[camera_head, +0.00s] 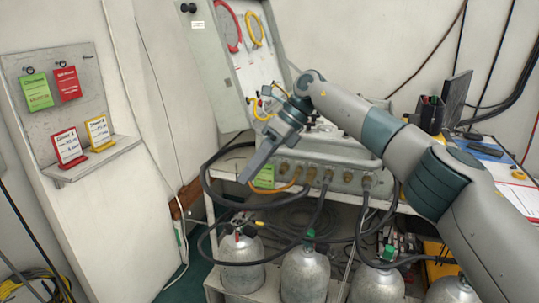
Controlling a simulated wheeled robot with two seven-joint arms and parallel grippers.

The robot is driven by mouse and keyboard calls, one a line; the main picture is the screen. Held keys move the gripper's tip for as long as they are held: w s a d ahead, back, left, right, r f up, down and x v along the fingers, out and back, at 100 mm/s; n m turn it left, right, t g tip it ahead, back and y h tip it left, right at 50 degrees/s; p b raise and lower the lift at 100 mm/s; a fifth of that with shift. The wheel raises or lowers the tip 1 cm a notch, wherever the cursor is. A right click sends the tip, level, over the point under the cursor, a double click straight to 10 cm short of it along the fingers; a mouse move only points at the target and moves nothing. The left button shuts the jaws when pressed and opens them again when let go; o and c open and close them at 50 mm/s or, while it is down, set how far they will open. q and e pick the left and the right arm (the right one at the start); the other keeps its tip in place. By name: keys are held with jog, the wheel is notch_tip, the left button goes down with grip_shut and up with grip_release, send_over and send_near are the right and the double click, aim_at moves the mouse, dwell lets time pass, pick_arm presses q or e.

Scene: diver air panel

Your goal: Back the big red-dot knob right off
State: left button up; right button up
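The air panel (348,180) is a grey-green case with a row of brass fittings on its front face, standing on a white bench. My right arm reaches across it from the right. My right gripper (247,176) points down and left at the case's left front corner, its fingers seen edge-on, so I cannot tell whether they are open or shut. I cannot make out a big red-dot knob; the case's top is partly hidden behind my arm and gripper. My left gripper is not in view.
Several grey cylinders (305,275) with black hoses stand below the bench. The open lid (252,70) holds red and yellow hoses. Green, red and yellow cards hang and stand on a wall board with a shelf (92,165) at left. A dark monitor (455,98) stands at right.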

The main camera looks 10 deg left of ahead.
jog(key=a+f+m+t+y, duration=0.3)
jog(key=a+f+m+y, duration=0.5)
jog(key=f+m+y, duration=0.4)
jog(key=d+f+m+t+h, duration=0.3)
jog(key=d+f+m+t, duration=0.25)
jog(key=f+m, duration=0.4)
jog(key=s+d+f+m+t+h, duration=0.1)
jog(key=d+f+m+t+h, duration=0.45)
jog(key=f, duration=0.75)
jog(key=d+f+m+t+h, duration=0.1)
jog(key=d+f+m+t, duration=0.2)
jog(key=d+f+m, duration=0.65)
jog(key=s+d+f+m+g+h, duration=0.2)
jog(key=s+d+f+m+h, duration=0.15)
jog(key=s+d+f, duration=0.45)
jog(key=s+d+f+m+g+h, duration=0.2)
jog(key=s+d+f+m+h, duration=0.15)
jog(key=s+f, duration=0.85)
jog(key=s+d+f+m+g, duration=0.2)
jog(key=s+d+f, duration=0.2)
jog(key=s, duration=0.7)
jog(key=s+d+f+m+g+h, duration=0.1)
jog(key=s+d+f+m+g, duration=0.2)
jog(key=s+d+f, duration=0.2)
jog(key=s+f, duration=0.3)
jog(key=s, duration=0.3)
jog(key=shift+f, duration=0.4)
